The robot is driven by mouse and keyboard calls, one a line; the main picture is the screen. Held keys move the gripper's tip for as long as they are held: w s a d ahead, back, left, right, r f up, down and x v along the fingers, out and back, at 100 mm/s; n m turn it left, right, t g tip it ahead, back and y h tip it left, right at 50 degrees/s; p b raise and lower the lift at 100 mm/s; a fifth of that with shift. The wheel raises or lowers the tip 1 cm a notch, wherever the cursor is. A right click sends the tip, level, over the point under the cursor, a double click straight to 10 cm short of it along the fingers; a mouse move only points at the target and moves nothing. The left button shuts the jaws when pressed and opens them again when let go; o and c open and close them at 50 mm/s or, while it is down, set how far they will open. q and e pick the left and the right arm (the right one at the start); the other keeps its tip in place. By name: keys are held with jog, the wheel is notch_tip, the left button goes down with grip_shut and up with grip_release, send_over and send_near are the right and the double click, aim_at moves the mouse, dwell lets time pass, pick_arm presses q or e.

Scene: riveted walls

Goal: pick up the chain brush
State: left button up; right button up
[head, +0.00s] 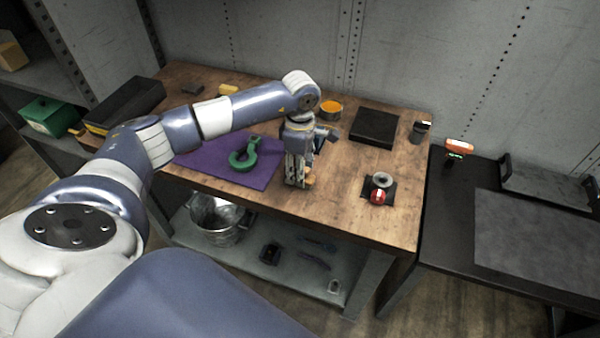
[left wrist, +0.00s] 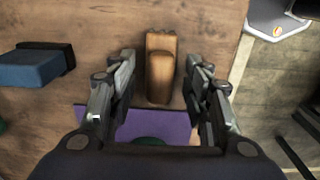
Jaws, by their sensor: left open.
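An orange-brown wooden piece with a ridged end, which looks like the chain brush (left wrist: 160,72), lies on the wooden workbench (head: 345,205). In the head view only a small orange part of it (head: 309,177) shows beside the fingers. My left gripper (head: 297,184) points down over it near the bench's front edge. In the left wrist view the open fingers (left wrist: 160,80) stand on either side of the piece, with a gap at each side. The rest of the piece is hidden by the gripper in the head view. My right gripper is not in view.
A purple mat (head: 200,162) with a green hook-like item (head: 243,157) lies left of the gripper. A blue block with a dark end (left wrist: 30,68) is close by. A red-and-silver item (head: 379,188), black box (head: 375,128) and orange tin (head: 331,108) stand farther right and back.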

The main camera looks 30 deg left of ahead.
pick_arm(q)
jog(key=shift+f, duration=0.15)
jog(key=shift+c, duration=0.2)
grip_shut()
